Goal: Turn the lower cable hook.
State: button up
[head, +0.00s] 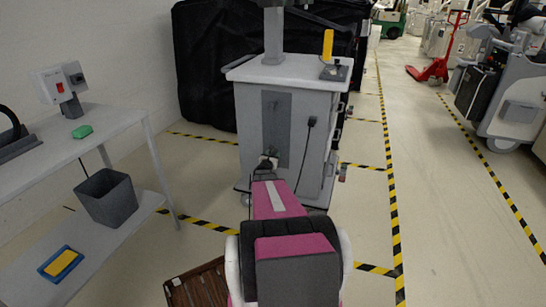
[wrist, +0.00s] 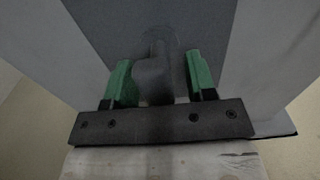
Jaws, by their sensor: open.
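A white cart (head: 245,135) stands ahead with a grey panel (head: 275,120) on its near side. The lower cable hook (wrist: 154,75) is a dark grey, rounded piece standing out from the panel in the wrist view. My gripper (wrist: 160,80) is open, with one green fingertip on each side of the hook. The left finger is close to the hook, and a wider gap shows on the right; I cannot tell if the left one touches. In the head view my gripper (head: 267,162) is at the panel's lower end and largely hides the hook.
A dark plug with a hanging cable (head: 311,123) is right of the panel. A side table (head: 100,125) stands at left, with a grey bin (head: 107,198) on its lower shelf. A brown slatted crate (head: 197,287) lies near my base. The aisle (head: 440,220) at right is clear.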

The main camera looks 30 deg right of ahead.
jog(key=v, duration=1)
jog(key=shift+s+a, duration=0.15)
jog(key=shift+s, duration=0.1)
jog(key=a+r+n+y, duration=0.2)
jog(key=a+n+y, duration=1.1)
jog(key=a+n, duration=1.15)
jog(key=s+a+r+n+g, duration=0.1)
jog(key=s+a+n+g, duration=0.4)
jog(key=s+n, duration=0.4)
jog(key=s+a+r+n+g, duration=0.2)
jog(key=s+a+n+g, duration=0.4)
jog(key=s+n, duration=0.3)
jog(key=a+n, duration=0.1)
jog(key=n, duration=0.2)
jog(key=shift+a+r+g+y, duration=0.15)
jog(key=shift+r+g+y, duration=0.15)
jog(key=shift+y, duration=0.1)
jog(key=shift+n, duration=0.25)
